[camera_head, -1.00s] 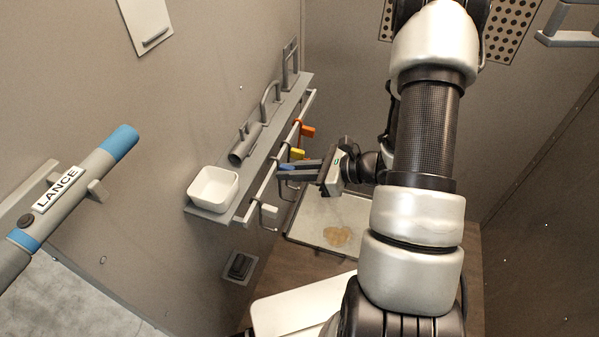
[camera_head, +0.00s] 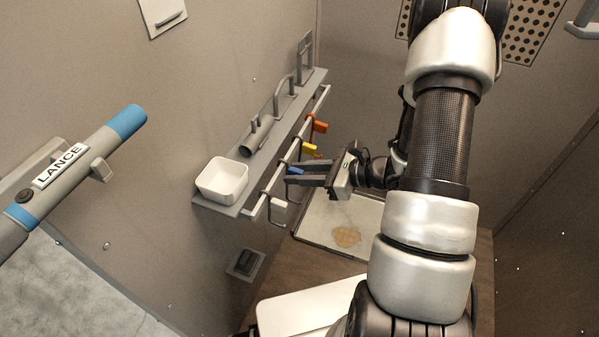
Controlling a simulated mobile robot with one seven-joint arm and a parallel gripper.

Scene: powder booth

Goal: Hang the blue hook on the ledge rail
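The blue hook (camera_head: 295,170) is at the tips of my gripper (camera_head: 292,173), in the middle of the head view. The fingers reach left from the palm and appear shut on it; they cover most of it. The ledge rail (camera_head: 265,197) is a pale bar along the front of the grey wall ledge (camera_head: 216,207). The blue hook is right beside the rail, between the yellow hook and a white hook. I cannot tell whether it bears on the rail or is just in front of it.
A yellow hook (camera_head: 309,148), an orange hook (camera_head: 319,126) and a white hook (camera_head: 278,204) hang along the rail. A white bin (camera_head: 222,180) and a grey tube (camera_head: 257,136) sit on the ledge. The lance (camera_head: 75,165) is on the left wall. A tray (camera_head: 370,213) lies below.

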